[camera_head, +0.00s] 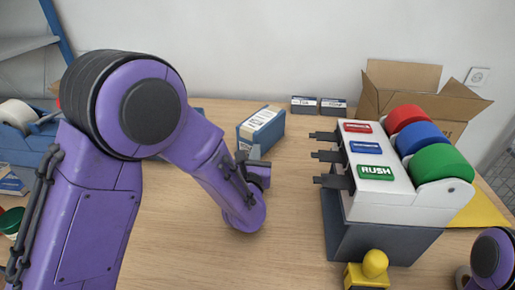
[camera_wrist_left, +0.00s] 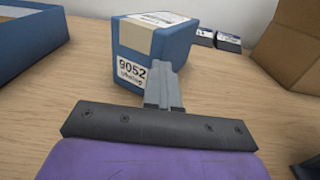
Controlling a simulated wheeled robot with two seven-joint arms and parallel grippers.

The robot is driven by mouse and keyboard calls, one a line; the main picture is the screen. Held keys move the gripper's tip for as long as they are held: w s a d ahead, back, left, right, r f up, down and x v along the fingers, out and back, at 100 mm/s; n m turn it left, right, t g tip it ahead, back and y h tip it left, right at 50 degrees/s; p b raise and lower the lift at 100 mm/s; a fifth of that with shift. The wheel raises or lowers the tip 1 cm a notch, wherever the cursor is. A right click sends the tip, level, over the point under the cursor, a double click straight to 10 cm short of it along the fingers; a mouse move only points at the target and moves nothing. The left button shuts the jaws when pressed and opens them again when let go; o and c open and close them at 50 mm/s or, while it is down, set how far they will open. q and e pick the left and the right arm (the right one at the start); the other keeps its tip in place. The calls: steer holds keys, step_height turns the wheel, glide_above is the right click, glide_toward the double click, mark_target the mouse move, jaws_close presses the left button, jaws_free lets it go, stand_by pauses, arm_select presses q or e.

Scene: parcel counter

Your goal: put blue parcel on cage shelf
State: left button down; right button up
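The blue parcel (camera_head: 262,127), a box with a pale top and a white label, stands on the wooden counter in the middle. In the left wrist view the parcel (camera_wrist_left: 185,52) shows a label reading 9052. My left gripper (camera_head: 254,153) is at the parcel's near side. In the left wrist view its two grey fingers (camera_wrist_left: 164,84) are close together in front of the parcel, with nothing seen between them. Grey shelves with a blue post (camera_head: 22,48) show at the upper left; I cannot tell if they are the cage shelf. My right gripper is out of view.
A white tape dispenser (camera_head: 365,195) with red, blue and green rolls stands on the right. Behind it is an open cardboard box (camera_head: 400,85). A yellow-knobbed stamp (camera_head: 372,268) is at the front. A blue bin (camera_head: 25,145) stands left.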

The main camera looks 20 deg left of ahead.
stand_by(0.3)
arm_select(q)
jaws_free()
